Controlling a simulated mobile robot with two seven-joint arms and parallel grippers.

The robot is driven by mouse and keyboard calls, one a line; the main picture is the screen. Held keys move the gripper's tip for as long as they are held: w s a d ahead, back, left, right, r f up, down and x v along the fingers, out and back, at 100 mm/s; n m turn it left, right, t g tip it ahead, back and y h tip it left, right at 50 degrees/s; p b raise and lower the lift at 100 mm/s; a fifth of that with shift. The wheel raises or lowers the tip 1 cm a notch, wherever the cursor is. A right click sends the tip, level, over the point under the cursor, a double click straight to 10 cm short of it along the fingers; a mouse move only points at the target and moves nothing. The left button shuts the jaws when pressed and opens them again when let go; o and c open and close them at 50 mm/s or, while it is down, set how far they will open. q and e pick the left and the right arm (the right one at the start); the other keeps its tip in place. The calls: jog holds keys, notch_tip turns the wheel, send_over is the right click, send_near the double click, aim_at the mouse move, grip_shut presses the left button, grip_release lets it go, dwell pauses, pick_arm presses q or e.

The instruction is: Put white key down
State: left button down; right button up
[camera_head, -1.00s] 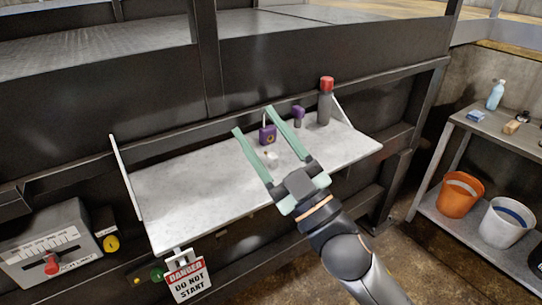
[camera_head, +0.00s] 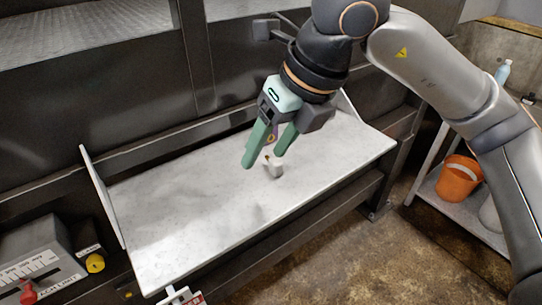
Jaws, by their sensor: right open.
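The white key (camera_head: 276,171) is a small white piece with a yellowish part at its upper left. It appears to rest on the pale shelf (camera_head: 190,210), near its middle. My right gripper (camera_head: 263,161) comes down from above with its two green fingers apart and nothing seen between them. Its fingertips are just above and to the left of the key in the picture; whether they touch it I cannot tell. My left gripper is not in view.
An orange bucket (camera_head: 458,180) stands on the side rack at right. The shelf's left part is clear.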

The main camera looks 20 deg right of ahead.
jog(key=w+d+r+m+t+h, duration=0.1)
jog(key=w+d+r+h, duration=0.1)
jog(key=d, duration=0.2)
send_over(277, 161)
jog(key=s, duration=0.3)
notch_tip(277, 161, down, 6)
jog(key=shift+w+d+r, duration=0.1)
jog(key=shift+w+d+p+x, duration=0.15)
jog(key=shift+p+x, duration=0.3)
jog(key=shift+x, duration=1.1)
jog(key=shift+w+d+p+x, duration=0.15)
jog(key=shift+p+x, duration=0.3)
jog(key=shift+x, duration=1.15)
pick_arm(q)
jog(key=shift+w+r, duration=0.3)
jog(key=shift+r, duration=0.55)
pick_arm(e)
jog(key=shift+s+a, duration=0.15)
jog(key=shift+c, duration=0.2)
grip_shut()
jog(key=shift+r, duration=0.1)
